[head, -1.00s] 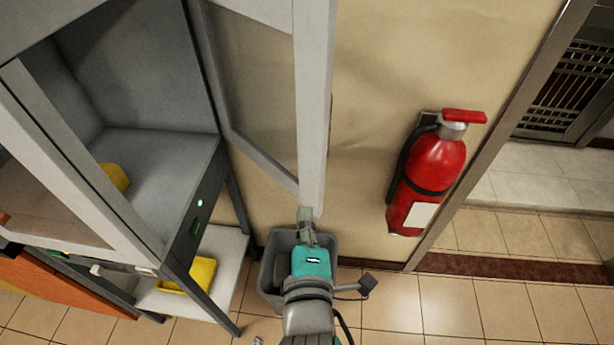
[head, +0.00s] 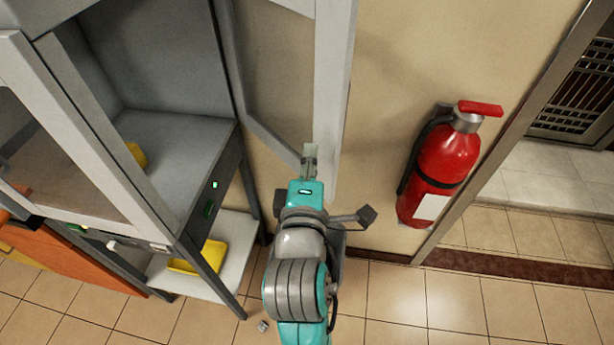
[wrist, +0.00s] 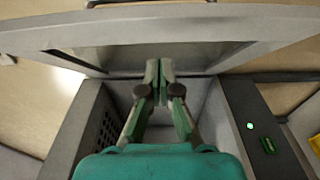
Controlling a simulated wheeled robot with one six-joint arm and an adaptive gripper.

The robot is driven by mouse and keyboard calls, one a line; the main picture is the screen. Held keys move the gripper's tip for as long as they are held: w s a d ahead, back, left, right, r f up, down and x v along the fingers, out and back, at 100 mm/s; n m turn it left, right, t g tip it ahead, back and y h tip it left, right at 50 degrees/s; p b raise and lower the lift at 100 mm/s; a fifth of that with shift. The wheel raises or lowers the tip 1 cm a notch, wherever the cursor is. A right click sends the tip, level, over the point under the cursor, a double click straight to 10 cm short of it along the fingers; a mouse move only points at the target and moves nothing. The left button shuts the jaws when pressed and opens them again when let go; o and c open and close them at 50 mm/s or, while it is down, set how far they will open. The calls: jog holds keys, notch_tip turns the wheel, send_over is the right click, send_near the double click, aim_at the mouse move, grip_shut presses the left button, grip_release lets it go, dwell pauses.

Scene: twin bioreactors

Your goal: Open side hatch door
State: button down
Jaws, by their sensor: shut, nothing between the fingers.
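The side hatch door (head: 333,90) is a grey frame with a glazed pane, standing swung out from the right side of the grey cabinet (head: 175,150). The cabinet's opening shows to the left of it. My gripper (head: 310,158) is shut and empty, and overlaps the door's lower frame in the head view. In the wrist view my gripper (wrist: 160,75) points at the door's frame (wrist: 220,30), which runs across the top. Whether the fingertips touch the frame cannot be told. The door's upper part is out of the head view.
A red fire extinguisher (head: 440,165) hangs on the wall to the right. Another framed glass door (head: 85,160) is at the cabinet's left. A yellow tray (head: 200,258) lies on a low white shelf (head: 235,258). Tiled floor is clear at lower right.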

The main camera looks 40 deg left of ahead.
aim_at(327, 134)
jog(key=shift+w+d, duration=0.2)
jog(key=shift+w, duration=0.7)
jog(key=shift+w+d, duration=0.15)
jog(key=shift+w, duration=0.75)
jog(key=shift+w, duration=0.1)
jog(key=w, duration=1.1)
jog(key=shift+d, duration=0.35)
jog(key=shift+s, duration=0.2)
